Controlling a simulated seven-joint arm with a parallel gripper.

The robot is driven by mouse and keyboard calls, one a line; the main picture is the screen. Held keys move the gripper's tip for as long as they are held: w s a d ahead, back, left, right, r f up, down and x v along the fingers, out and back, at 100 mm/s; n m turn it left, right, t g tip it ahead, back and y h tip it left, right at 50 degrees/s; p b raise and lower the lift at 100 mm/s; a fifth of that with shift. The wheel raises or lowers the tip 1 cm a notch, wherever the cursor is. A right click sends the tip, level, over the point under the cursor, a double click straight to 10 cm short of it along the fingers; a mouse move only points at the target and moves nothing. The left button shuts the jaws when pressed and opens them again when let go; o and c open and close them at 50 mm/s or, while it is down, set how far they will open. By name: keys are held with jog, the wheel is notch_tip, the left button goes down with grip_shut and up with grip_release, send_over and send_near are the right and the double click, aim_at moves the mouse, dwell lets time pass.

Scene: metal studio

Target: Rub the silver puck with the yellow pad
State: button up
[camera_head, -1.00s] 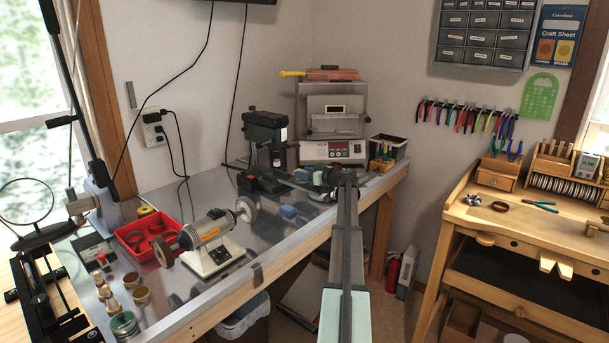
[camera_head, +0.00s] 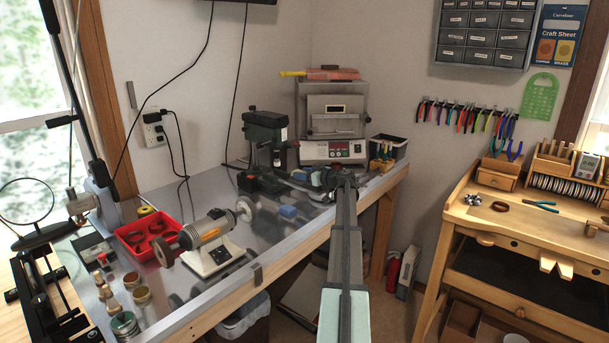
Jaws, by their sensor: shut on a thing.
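My gripper (camera_head: 322,183) is at the far right end of the metal-topped bench (camera_head: 200,283), in front of the kiln-like box. It is small and dark here, partly hidden by my own arm. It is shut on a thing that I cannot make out. I cannot pick out the yellow pad or the silver puck with certainty; the area at the gripper is too small and cluttered.
The boxy kiln (camera_head: 333,122) stands behind my gripper, a dark green machine (camera_head: 264,128) to its left, a black tool bin (camera_head: 386,151) to its right. A bench polisher (camera_head: 208,245), red tray (camera_head: 143,236) and small jars (camera_head: 125,324) occupy the bench's left part.

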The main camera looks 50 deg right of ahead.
jog(key=shift+r, duration=4.5)
jog(key=w+a, duration=0.6)
jog(key=a, duration=0.6)
jog(key=w+a+f, duration=0.1)
jog(key=w+a, duration=0.5)
jog(key=a, duration=0.5)
jog(key=w+a, duration=0.5)
jog(key=a, duration=0.7)
jog(key=a+h, duration=0.1)
jog(key=a, duration=2.2)
jog(key=s+a+f, duration=0.1)
jog(key=s+a, duration=0.2)
jog(key=a, duration=0.4)
jog(key=s+a+f+y, duration=0.1)
jog(key=s+a, duration=0.3)
jog(key=a, duration=0.4)
jog(key=shift+a+f, duration=0.15)
jog(key=shift+f, duration=0.35)
